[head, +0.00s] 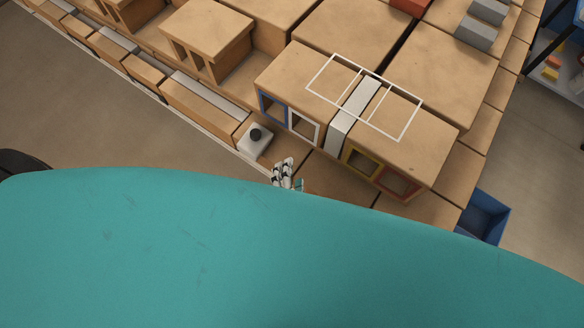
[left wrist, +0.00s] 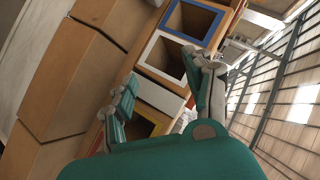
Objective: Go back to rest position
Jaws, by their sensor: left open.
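My left gripper (head: 286,176) shows just past the edge of my teal body in the head view, low in front of the wooden hollow bricks. In the left wrist view its two fingers (left wrist: 165,95) stand apart with nothing between them. Beyond them are the framed openings of the bricks: a blue-framed one (left wrist: 190,20), a white-framed one (left wrist: 163,57) and a yellow-framed one (left wrist: 138,125). In the head view the blue frame (head: 272,106), white frame (head: 304,126), yellow frame (head: 361,161) and red frame (head: 397,182) face me. My right gripper does not show.
A white box with a dark round knob (head: 255,138) sits left of the gripper. A light strip (head: 353,113) lies between the two brick tops, under a white outline (head: 405,126). A blue bin (head: 484,215) stands at the right. Floor is bare at the left (head: 70,120).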

